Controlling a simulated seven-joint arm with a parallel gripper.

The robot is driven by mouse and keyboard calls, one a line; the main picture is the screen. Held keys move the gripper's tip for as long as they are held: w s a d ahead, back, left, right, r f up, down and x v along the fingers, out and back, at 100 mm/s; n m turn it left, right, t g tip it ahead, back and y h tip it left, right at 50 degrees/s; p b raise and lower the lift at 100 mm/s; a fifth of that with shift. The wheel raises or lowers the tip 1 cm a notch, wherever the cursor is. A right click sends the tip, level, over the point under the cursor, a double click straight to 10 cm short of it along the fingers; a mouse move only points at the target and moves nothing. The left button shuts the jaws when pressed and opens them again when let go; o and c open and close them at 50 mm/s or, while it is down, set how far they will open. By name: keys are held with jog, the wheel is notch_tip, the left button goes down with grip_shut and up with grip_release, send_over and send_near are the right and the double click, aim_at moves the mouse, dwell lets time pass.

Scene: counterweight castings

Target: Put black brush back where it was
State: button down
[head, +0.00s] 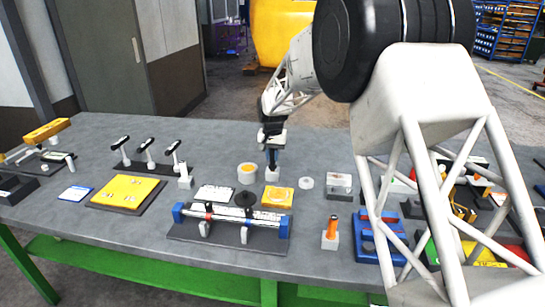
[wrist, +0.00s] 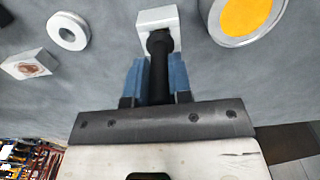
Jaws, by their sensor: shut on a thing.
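My gripper (head: 272,160) is low over the middle of the table, and its blue fingers show in the wrist view (wrist: 157,78). It is shut on the black brush (wrist: 158,70), which lies between the fingers. The far end of the brush meets a small white holder (wrist: 158,18), also seen under the gripper in the head view (head: 272,173). I cannot tell how deep the brush sits in the holder. In the head view the fingers mostly hide the brush.
Close by stand a white cup with yellow contents (head: 247,175), a yellow tray (head: 277,197) and a pale ring (head: 306,183). In front are a fixture with blue ends (head: 230,220) and an orange-handled tool in a white holder (head: 331,230). My arm hides part of the table's right side.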

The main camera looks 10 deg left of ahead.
jog(key=shift+f, duration=0.25)
jog(key=shift+f, duration=0.25)
jog(key=c, duration=1)
grip_release()
jog(key=shift+c, duration=0.2)
jog(key=shift+r, duration=0.1)
notch_tip(320, 180, up, 12)
jog(key=shift+r, duration=0.15)
